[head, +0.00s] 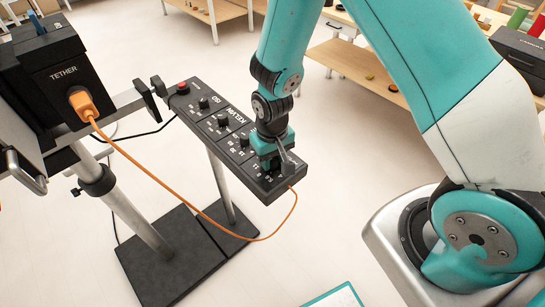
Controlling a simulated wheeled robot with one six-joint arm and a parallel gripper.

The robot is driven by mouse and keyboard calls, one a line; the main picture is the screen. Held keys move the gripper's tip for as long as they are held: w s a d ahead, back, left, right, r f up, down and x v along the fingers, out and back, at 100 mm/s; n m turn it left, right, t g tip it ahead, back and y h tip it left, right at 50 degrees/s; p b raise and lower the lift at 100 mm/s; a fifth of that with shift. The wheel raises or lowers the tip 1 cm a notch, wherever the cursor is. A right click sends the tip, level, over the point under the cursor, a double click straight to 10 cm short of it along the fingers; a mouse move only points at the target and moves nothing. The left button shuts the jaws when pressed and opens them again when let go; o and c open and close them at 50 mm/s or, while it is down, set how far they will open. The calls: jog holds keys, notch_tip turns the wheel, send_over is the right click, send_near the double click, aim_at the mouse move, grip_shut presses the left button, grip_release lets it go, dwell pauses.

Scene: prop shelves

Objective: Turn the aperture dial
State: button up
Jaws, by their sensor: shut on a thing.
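A black control panel (222,133) on a stand carries a row of dials with white markings. Two dials stand clear, the ISO dial (204,103) and the Kelvin dial (223,121); a third knob (244,139) sits beside my gripper. My gripper (270,165) points down at the near right end of the panel, shut around the dial there. That dial is mostly hidden by the fingers; numbers such as 5.6, 8 and 11 show around it, so it appears to be the aperture dial.
A black box marked TETHER (62,72) with an orange plug (82,103) stands left of the panel. Its orange cable (165,187) loops below to the panel's near end. A red button (183,88) is at the far end. Wooden shelves (352,68) stand behind; the floor between is clear.

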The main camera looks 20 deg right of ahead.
jog(key=o, duration=0.9)
jog(key=shift+r, duration=0.1)
notch_tip(320, 180, up, 17)
jog(key=b, duration=0.1)
jog(key=shift+r, duration=0.2)
jog(key=s+a+r+n+y, duration=0.2)
jog(key=s+r, duration=0.3)
jog(key=s, duration=0.4)
jog(key=s+a+r+n+y, duration=0.2)
jog(key=s+r+n, duration=0.2)
jog(key=s, duration=0.5)
jog(key=shift+s+a+r, duration=0.3)
jog(key=shift+r, duration=0.15)
grip_shut()
